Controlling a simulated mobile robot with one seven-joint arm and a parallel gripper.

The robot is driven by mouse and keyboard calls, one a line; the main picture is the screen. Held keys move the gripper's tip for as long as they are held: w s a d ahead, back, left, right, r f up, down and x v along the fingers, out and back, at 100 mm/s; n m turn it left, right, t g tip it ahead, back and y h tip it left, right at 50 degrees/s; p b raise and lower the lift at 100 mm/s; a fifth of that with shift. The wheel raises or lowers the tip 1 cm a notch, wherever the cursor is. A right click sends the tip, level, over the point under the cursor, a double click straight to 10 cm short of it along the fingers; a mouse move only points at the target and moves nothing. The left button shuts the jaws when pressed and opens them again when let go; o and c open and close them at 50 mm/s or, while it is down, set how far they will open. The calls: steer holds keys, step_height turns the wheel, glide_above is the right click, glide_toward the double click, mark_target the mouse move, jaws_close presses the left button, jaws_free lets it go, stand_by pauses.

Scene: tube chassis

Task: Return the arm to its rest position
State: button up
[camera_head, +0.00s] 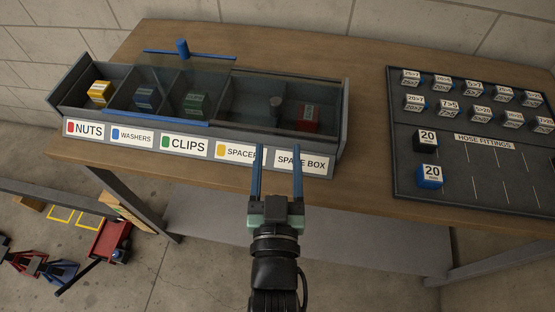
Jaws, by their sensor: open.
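My gripper (278,170) is open, with two blue fingers apart and nothing visible between them. It points toward the far side, in front of the right part of a grey compartment bin (341,125) on a wooden table. One finger covers part of the SPACER label (234,151). The other overlaps the SPARE BOX label (313,163). I cannot tell whether the fingertips touch the bin front. My arm comes up from the bottom edge of the picture.
A dark hose fittings board (480,185) lies right. Wooden table (375,160) shows between them. Carts stand on the floor left.

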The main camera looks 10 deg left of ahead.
steer(key=shift+s, duration=0.45)
steer(key=w+d+r+t+h+p, duration=0.1)
steer(key=w+r+t+p, duration=0.15)
steer(key=r, duration=1.35)
steer(key=w+d+r+t+p, duration=0.1)
steer(key=w+r+t+p, duration=0.15)
steer(key=r, duration=1.35)
steer(key=s+d+r+m+t+h+p, duration=0.1)
steer(key=s+r+t, duration=0.1)
steer(key=r, duration=0.9)
steer(key=s+d+r+t+p, duration=0.1)
steer(key=s+r, duration=0.3)
steer(key=r, duration=0.7)
steer(key=shift+s+d+m+t+h, duration=0.4)
steer(key=shift+d+t, duration=0.2)
steer(key=shift+t, duration=0.2)
steer(key=shift+r, duration=0.1)
